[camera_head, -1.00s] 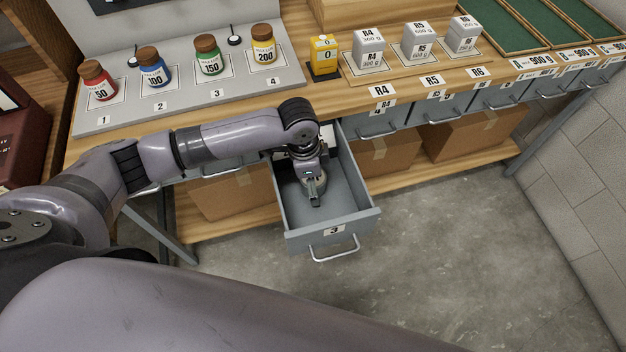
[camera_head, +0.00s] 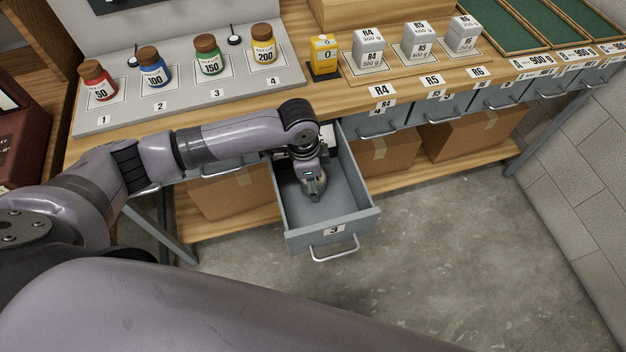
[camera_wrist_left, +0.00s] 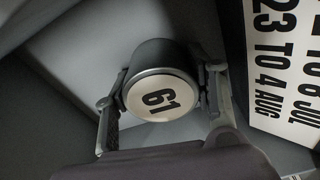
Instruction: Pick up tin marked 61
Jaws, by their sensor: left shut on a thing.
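The tin marked 61 (camera_wrist_left: 160,97) shows in the left wrist view, a dark grey round tin with a white label reading 61. My left gripper (camera_wrist_left: 163,92) has a finger on each side of the tin and is shut on it. In the head view my left gripper (camera_head: 314,190) is down inside the open drawer marked 3 (camera_head: 358,214). The arm and gripper mostly hide the tin in that view. I cannot tell whether the tin touches the drawer floor. My right gripper is not in view.
A dated card (camera_wrist_left: 286,65) stands beside the tin. On the bench above are several jars on a grey board (camera_head: 190,112), a yellow counter block (camera_head: 324,55) and grey weights (camera_head: 368,48). Closed drawers run right. The floor (camera_head: 450,230) in front is clear.

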